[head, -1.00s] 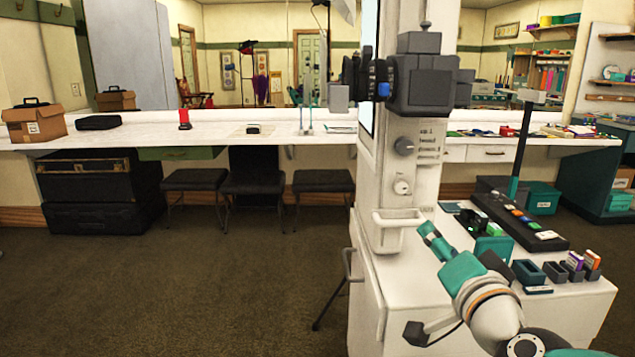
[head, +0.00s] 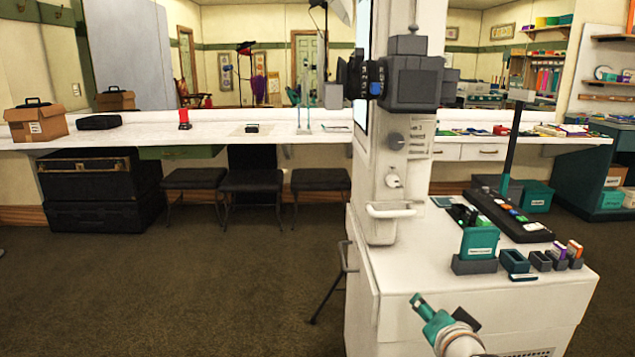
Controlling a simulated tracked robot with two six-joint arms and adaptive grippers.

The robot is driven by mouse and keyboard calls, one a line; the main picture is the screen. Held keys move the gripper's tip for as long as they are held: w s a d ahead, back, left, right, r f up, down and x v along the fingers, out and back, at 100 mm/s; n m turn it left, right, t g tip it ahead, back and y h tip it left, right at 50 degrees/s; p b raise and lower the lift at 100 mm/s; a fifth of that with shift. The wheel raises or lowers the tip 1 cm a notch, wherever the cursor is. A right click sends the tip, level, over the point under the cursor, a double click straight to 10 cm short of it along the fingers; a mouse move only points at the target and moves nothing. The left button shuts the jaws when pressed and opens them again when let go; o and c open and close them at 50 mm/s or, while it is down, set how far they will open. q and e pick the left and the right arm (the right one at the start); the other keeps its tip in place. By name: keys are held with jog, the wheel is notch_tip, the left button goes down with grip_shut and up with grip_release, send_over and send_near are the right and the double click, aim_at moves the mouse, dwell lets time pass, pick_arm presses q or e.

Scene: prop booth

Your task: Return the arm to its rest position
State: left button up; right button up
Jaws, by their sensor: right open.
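My right gripper (head: 432,308) is low in the head view, at the bottom right of centre. Its teal and dark fingers point up and to the left. It appears open, with nothing seen between the fingers. It shows in front of the front part of the white cabinet top (head: 400,285), and its height above that top is hard to judge. Part of my right arm runs off the bottom edge. My left gripper is not in view.
On the cabinet stand a teal block with a label (head: 480,243), small dark holders (head: 515,262) and a black button panel (head: 510,215). A white column with a camera (head: 415,80) rises behind. Stools (head: 250,182) line the long white counter (head: 220,133). Carpet at left is clear.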

jog(key=s+a+f+n+g+y, duration=0.1)
jog(key=s+f+g, duration=0.35)
jog(key=f, duration=1.05)
jog(key=s+a+f+n+g, duration=0.1)
jog(key=s+f+n+g, duration=0.3)
jog(key=f, duration=1.1)
jog(key=s+a+f+n+g+y, duration=0.1)
jog(key=s+a+f+g+y, duration=0.3)
jog(key=s, duration=0.6)
jog(key=s+a+f+n+g+h, duration=0.1)
jog(key=s+a+f, duration=0.2)
jog(key=s+f, duration=0.5)
notch_tip(320, 180, up, 26)
jog(key=s+p, duration=0.1)
jog(key=p, duration=2.3)
jog(key=shift+s+m+p, duration=0.3)
jog(key=shift+s, duration=0.05)
jog(key=shift+c, duration=1.4)
